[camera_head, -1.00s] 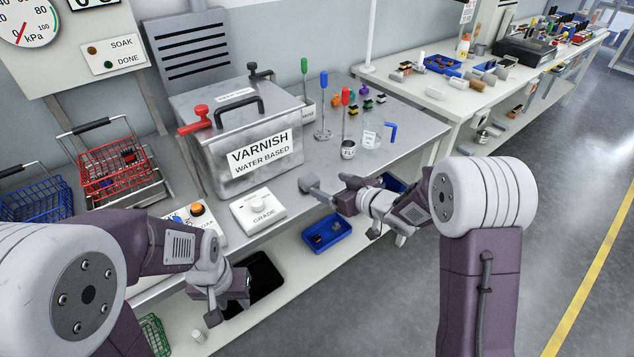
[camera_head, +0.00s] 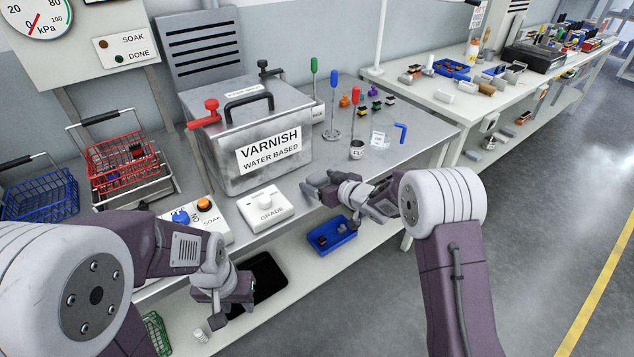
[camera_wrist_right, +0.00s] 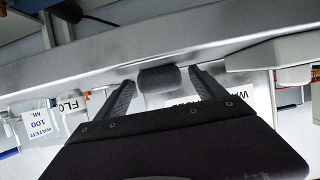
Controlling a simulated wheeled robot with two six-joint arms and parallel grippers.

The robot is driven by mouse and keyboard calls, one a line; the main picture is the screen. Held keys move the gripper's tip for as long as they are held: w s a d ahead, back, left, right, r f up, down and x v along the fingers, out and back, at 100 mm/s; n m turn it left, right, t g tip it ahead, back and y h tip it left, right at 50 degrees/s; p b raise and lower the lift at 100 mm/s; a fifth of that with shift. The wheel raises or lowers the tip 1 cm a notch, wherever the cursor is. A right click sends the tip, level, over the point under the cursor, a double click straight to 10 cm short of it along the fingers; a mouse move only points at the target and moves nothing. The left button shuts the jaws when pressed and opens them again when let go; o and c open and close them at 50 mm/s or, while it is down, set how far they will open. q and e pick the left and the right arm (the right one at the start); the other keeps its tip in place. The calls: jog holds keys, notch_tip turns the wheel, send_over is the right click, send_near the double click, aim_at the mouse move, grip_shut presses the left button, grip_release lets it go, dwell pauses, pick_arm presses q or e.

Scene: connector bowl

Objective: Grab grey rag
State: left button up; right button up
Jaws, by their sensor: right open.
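A small dark grey, rounded piece (camera_wrist_right: 158,79) shows between the fingertips of my right gripper (camera_wrist_right: 165,82) in the right wrist view. It may be the grey rag, but I cannot tell for sure. The fingers stand apart on either side of it. In the head view my right gripper (camera_head: 322,189) is at the front edge of the bench, right of the GRADE box. My left gripper (camera_head: 228,300) hangs low at the front of the bench, above the lower shelf; its jaws are not clear.
The metal VARNISH tank (camera_head: 247,140) and white GRADE box (camera_head: 264,205) stand on the bench (camera_head: 335,165). A glass jug (camera_head: 384,135) and stirrers are to the right. Red (camera_head: 125,170) and blue (camera_head: 42,195) baskets stand left. A blue tray (camera_head: 331,235) is on the lower shelf.

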aim_at(320, 178)
jog(key=c, duration=1.4)
notch_tip(320, 178, up, 5)
jog(key=shift+f+p, duration=0.15)
jog(key=shift+p, duration=0.85)
jog(key=shift+c, duration=0.2)
jog(key=s+a+r+p+v, duration=0.1)
jog(key=a+v, duration=0.1)
jog(key=v, duration=1.1)
jog(key=shift+a+p, duration=0.3)
jog(key=shift+a, duration=0.05)
